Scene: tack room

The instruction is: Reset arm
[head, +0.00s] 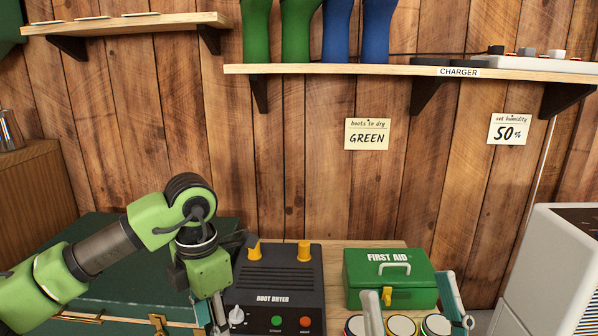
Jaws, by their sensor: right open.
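My left arm comes in from the left, bent at a green elbow, with its left gripper (211,314) pointing down at the left side of the black boot dryer (283,285). Its fingers are partly cut off by the lower edge, so I cannot tell whether they are open or shut. My right gripper (419,312) shows only its two fingers at the bottom, spread wide apart, open. Round tins (401,326) show between and beside these fingers, in front of the green first aid box (390,279). I see nothing held in the right gripper.
A dark green chest (120,290) with brass latches stands at the left. A white appliance (555,270) stands at the right. A wall shelf (330,70) holds green and blue boots and a charger. Notes on the wall read "GREEN" (367,134) and "50%" (509,129).

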